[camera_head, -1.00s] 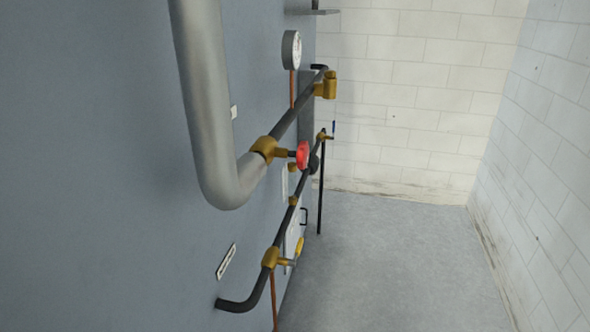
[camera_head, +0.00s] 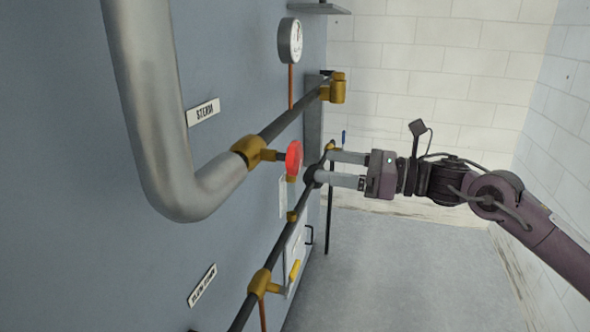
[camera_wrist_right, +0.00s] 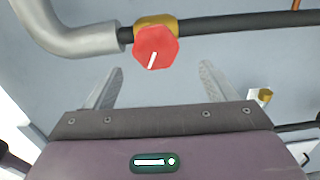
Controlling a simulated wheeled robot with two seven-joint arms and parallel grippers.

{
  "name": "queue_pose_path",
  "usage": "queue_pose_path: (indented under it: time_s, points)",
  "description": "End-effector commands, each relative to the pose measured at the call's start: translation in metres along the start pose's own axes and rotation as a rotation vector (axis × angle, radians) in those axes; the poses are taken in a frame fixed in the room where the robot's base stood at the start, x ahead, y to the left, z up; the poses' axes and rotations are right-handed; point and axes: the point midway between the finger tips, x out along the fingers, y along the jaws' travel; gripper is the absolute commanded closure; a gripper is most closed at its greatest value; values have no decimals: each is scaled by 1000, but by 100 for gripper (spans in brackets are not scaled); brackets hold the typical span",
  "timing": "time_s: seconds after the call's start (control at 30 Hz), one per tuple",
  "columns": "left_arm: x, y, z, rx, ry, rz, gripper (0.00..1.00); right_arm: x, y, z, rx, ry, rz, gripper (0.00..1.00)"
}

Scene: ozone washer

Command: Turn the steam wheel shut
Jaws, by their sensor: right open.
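The red steam wheel (camera_head: 293,157) sits on a brass valve (camera_head: 251,151) on the upper dark pipe, below a label reading STEAM (camera_head: 203,112). In the right wrist view the red wheel (camera_wrist_right: 155,47) with a white mark lies ahead of the fingers, roughly between their lines. My right gripper (camera_head: 324,167) is open, its two fingers pointing at the panel just right of the wheel in the head view. The fingers (camera_wrist_right: 160,82) are apart with nothing between them and appear not to touch the wheel. My left gripper is not in view.
A thick grey pipe (camera_head: 150,110) bends into the steam line. A gauge (camera_head: 290,40) is above, and a brass fitting (camera_head: 337,88) is farther along. A lower pipe carries a yellow-handled valve (camera_head: 262,282). Open floor (camera_head: 390,270) lies to the right.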

Motion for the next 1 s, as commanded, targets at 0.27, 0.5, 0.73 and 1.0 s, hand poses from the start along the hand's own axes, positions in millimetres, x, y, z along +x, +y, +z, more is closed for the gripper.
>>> queue_pose_path:
  time_s: [0.27,0.5,0.73,1.0]
  points:
    - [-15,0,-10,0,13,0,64,32,7,8,-36,6,19,23]
    - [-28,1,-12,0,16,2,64,67,7,7,-35,5,15,23]
    - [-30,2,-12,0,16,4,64,77,6,4,-35,5,12,23]
    - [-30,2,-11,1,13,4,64,77,6,4,-35,5,12,33]
